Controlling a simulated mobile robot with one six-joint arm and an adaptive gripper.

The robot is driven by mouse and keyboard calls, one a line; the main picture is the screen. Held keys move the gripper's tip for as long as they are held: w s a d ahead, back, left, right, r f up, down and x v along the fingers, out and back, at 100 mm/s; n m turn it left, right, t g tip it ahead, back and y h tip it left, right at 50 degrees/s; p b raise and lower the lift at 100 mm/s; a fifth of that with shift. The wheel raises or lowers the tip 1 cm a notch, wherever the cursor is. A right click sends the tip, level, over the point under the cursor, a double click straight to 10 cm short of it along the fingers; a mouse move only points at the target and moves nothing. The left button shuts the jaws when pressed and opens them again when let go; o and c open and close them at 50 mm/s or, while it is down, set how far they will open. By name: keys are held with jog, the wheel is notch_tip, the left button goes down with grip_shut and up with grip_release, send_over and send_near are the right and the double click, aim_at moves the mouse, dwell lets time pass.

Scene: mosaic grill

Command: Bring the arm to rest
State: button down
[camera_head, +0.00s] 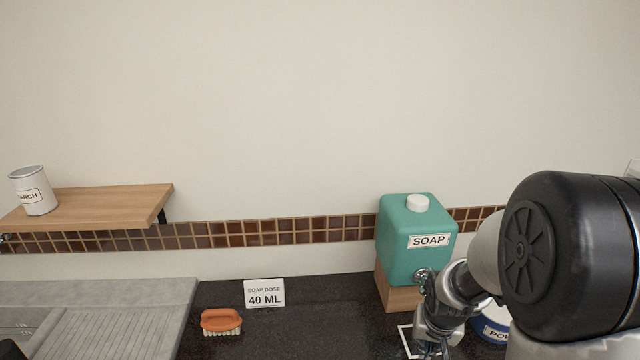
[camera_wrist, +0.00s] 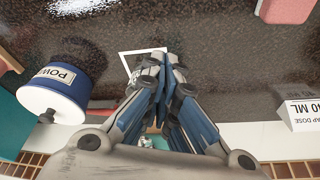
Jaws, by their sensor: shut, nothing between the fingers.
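My gripper (camera_head: 432,348) hangs low at the front of the soap dispenser, its fingers pointing down over the dark counter. In the wrist view its fingers (camera_wrist: 162,62) are closed together with nothing between them, above a white square outline (camera_wrist: 128,58) on the counter. My arm comes in from the right and hides part of the counter. The teal soap dispenser (camera_head: 403,232), labelled SOAP, stands on a wooden block (camera_head: 396,295), with its metal tap (camera_head: 421,275) right by my gripper. I cannot tell whether they touch.
A blue-and-white tin (camera_head: 494,326) stands right of the gripper, partly hidden by my arm. A "SOAP DOSE 40 ML" card (camera_head: 264,292) and an orange brush (camera_head: 221,321) are left. A wooden shelf (camera_head: 110,200) holds a white can (camera_head: 33,190). Counter between brush and outline is clear.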

jog(key=s+a+r+n+t, duration=0.1)
jog(key=s+a+r, duration=0.4)
jog(key=s+r, duration=0.3)
jog(key=s+a+r+n, duration=0.2)
jog(key=s+a+r, duration=0.3)
jog(key=r, duration=0.4)
jog(key=s+a+r+n+y, duration=0.1)
jog(key=s+a+r, duration=0.1)
jog(key=s, duration=0.7)
jog(key=shift+s, duration=0.15)
